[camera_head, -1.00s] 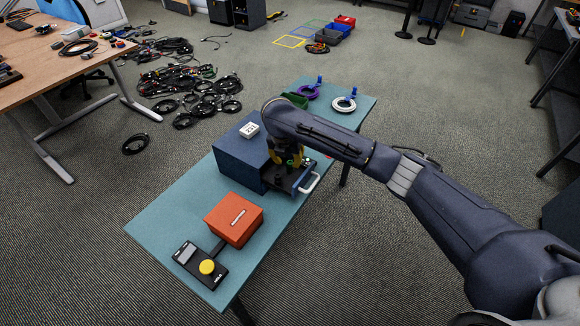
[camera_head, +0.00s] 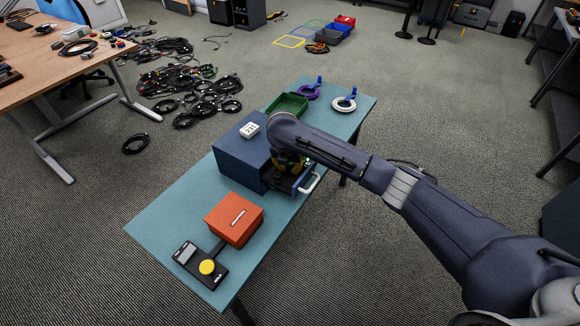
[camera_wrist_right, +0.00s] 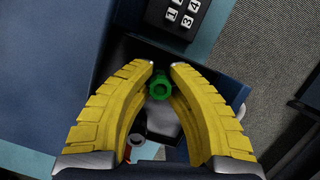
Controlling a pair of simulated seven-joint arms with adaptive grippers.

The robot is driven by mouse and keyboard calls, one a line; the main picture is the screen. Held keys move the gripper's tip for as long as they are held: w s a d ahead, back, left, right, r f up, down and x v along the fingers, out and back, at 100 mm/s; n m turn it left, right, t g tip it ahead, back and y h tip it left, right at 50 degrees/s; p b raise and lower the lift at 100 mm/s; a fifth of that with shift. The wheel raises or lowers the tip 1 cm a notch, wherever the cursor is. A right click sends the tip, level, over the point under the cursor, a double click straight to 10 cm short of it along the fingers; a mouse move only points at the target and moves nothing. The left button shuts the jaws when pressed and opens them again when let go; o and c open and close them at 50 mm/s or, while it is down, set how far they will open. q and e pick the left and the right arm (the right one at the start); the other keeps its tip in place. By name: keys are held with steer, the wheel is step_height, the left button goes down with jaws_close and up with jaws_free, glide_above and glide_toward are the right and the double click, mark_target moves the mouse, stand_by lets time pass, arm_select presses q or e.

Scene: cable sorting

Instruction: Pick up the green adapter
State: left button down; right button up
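The green adapter (camera_wrist_right: 158,87) shows in the right wrist view between the two yellow fingers, close to their tips. My right gripper (camera_wrist_right: 163,66) has a narrow gap between its tips, about as wide as the adapter. I cannot tell whether the fingers press on it. In the head view, my right gripper (camera_head: 286,164) is low over the pulled-out drawer (camera_head: 303,184) of the blue cabinet (camera_head: 236,160), and my wrist hides the adapter. My left gripper is not in view.
An orange box (camera_head: 234,219) and a black device with a yellow knob (camera_head: 207,267) stand at the table's near end. A green tray (camera_head: 288,104), purple ring (camera_head: 307,92) and white ring (camera_head: 344,104) are beyond the cabinet.

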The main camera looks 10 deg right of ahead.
jaws_close()
